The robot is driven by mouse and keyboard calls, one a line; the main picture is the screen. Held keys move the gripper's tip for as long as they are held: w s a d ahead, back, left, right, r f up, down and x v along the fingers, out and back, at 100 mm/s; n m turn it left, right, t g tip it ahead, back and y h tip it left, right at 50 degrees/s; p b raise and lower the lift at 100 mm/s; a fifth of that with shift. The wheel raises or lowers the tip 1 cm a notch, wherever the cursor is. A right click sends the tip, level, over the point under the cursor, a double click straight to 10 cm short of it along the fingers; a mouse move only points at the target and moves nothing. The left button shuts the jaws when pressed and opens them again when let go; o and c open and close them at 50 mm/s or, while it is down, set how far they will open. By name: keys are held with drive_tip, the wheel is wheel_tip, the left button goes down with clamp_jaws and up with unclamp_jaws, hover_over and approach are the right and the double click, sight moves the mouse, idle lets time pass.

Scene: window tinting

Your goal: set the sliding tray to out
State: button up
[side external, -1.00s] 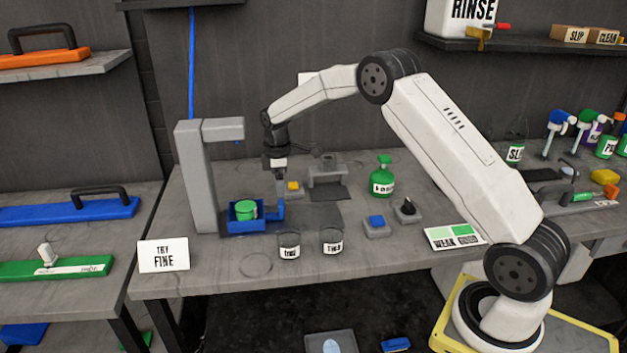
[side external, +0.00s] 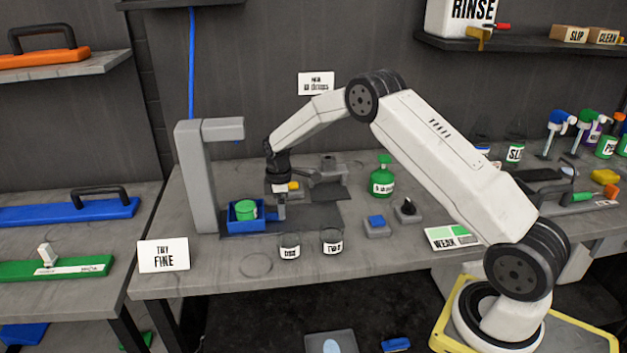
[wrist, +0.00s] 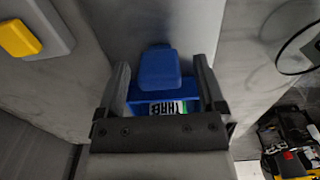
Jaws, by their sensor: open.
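The sliding tray (side external: 243,227) is a blue open box under the arm of the grey stand (side external: 196,180), with a green cup (side external: 246,209) in it. The tray also shows in the wrist view (wrist: 140,96). Its blue handle (wrist: 158,68) sticks out at the tray's right side in the side view. My gripper (side external: 281,215) is down at this handle. In the wrist view my gripper (wrist: 162,75) is open, with one finger on each side of the handle and visible gaps. In the side view my fingers mostly hide the handle.
Two labelled glasses (side external: 331,242) stand in front, close to my gripper. A grey block with a yellow button (side external: 293,186) sits just behind it. A blue-button block (side external: 376,222) and a green bottle (side external: 381,178) are to the right. The bench between tray and blue button is mostly clear.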

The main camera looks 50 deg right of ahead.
drive_tip(key=shift+f, duration=0.2)
clamp_jaws()
idle(0.3)
drive_tip(key=s+d, duration=0.9)
drive_tip(key=shift+s+d, duration=0.1)
drive_tip(key=shift+d, duration=0.05)
drive_tip(key=shift+c, duration=0.3)
unclamp_jaws()
drive_tip(key=shift+o, duration=0.3)
